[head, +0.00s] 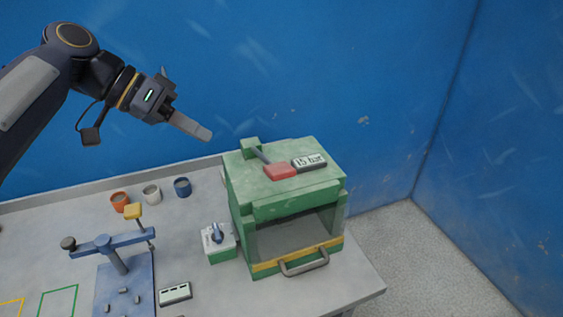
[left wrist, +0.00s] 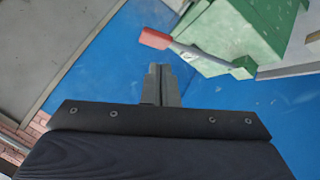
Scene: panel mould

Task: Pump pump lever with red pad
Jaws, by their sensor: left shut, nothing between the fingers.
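The pump lever's red pad (head: 280,171) lies low over the top of the green press box, beside a display that reads "15 bar" (head: 309,161). The lever's grey arm runs from the pad to a green block at the back of the box top. My left gripper (head: 209,136) is shut and empty, in the air up and to the left of the pad, apart from it. In the left wrist view the shut fingers (left wrist: 160,68) point toward the red pad (left wrist: 154,39), with a gap between. My right gripper is not in view.
The green box (head: 240,215) has an open-looking front with a yellow strip and grey handle. A switch box (head: 218,240) stands left of it. Orange, white and blue cups (head: 182,187) and a blue stand (head: 123,287) are further left. A blue wall is behind.

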